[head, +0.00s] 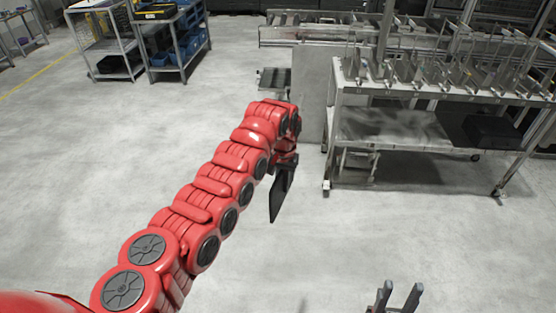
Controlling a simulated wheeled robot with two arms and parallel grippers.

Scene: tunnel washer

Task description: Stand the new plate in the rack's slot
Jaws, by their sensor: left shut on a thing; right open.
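My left gripper (285,161), at the end of the red arm, is shut on a dark flat plate (281,197). The plate hangs below it, tilted, in front of and left of the wheeled cart, apart from it. The arm hides part of the jaws. The rack (440,78) is on the cart's top at the upper right, with several upright grey plates and thin posts. I cannot tell which slot is empty. My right gripper (396,292) is open and empty at the bottom edge, with its two fingers apart.
The steel cart (350,129) has a lower shelf with a black box (488,130) on it. A conveyor frame (300,37) stands behind. Two shelf trolleys, one holding blue bins (172,57), are at the upper left. The grey floor in front of the cart is clear.

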